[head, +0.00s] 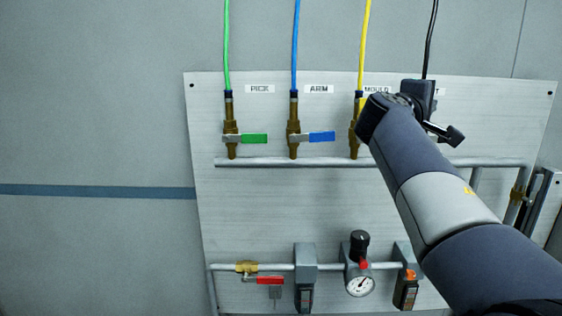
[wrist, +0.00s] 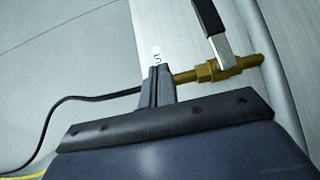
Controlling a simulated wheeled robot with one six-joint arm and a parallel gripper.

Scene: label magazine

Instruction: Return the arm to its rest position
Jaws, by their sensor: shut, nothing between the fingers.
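My arm (head: 445,205) reaches up from the lower right of the head view to the upper right of a pale panel (head: 260,205). In that view its end covers the area around the fourth valve, and my fingertips cannot be made out. In the wrist view my gripper (wrist: 160,70) is shut, with its grey fingers together and nothing between them. Beside the fingers a brass valve (wrist: 240,65) shows, with a black-handled lever (wrist: 208,18). Whether the fingers touch the valve or its hose cannot be told.
Green (head: 255,139) and blue (head: 322,137) valve levers stand left of my arm. The yellow hose (head: 365,40) and black hose (head: 430,40) run close to my arm's end. Below are a red-handled valve (head: 270,281) and a gauge (head: 360,284).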

